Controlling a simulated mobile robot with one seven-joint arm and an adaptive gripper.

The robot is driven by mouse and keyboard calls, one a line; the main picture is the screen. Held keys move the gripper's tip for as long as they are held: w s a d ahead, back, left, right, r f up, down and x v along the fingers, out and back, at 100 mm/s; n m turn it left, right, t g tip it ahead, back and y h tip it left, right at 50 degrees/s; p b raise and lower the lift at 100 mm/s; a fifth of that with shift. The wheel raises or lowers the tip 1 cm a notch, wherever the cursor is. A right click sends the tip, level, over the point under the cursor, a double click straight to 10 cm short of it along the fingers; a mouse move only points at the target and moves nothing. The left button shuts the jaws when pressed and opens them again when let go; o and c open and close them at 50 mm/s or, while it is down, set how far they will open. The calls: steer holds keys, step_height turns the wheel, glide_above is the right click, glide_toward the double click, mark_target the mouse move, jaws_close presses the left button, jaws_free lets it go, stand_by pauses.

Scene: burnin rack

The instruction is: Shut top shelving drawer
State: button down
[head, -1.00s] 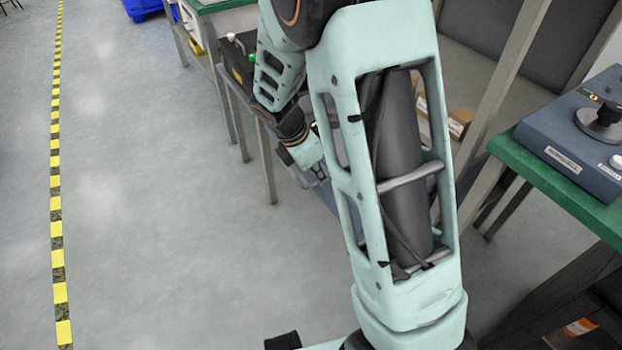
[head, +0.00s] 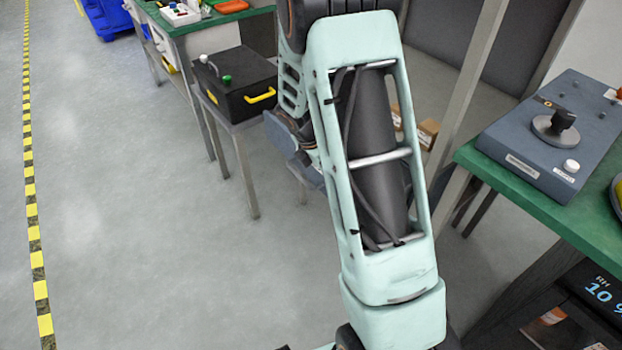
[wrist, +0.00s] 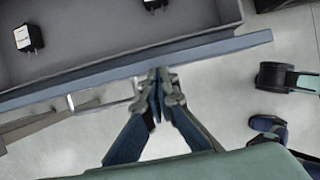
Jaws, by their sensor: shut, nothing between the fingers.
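The drawer (wrist: 120,25) fills the top of the wrist view, pulled out, with a grey inside and a long blue-grey front (wrist: 215,50). Two small black plug-like blocks (wrist: 29,38) lie in it. A thin metal handle bar (wrist: 108,104) shows on the outer side of the front. My gripper (wrist: 160,76) is shut and empty, its fingertips at the drawer front beside the handle; whether they touch it I cannot tell. In the head view a blue-grey panel (head: 285,138), likely the drawer front, shows partly behind my arm. My gripper is hidden there.
A black box (head: 236,88) with a yellow handle stands on a low table at the left. Cardboard boxes (head: 427,132) sit behind my arm. A green-topped bench (head: 480,157) with a blue-grey device (head: 550,135) is close at right. Floor at left is clear.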

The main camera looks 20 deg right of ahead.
steer(key=w+d+p, duration=0.1)
steer(key=d+p, duration=0.1)
steer(key=d, duration=0.3)
steer(key=w+d+p, duration=0.2)
steer(key=d, duration=0.3)
steer(key=w+d+p, duration=0.2)
steer(key=d, duration=0.3)
steer(key=shift+d, duration=0.4)
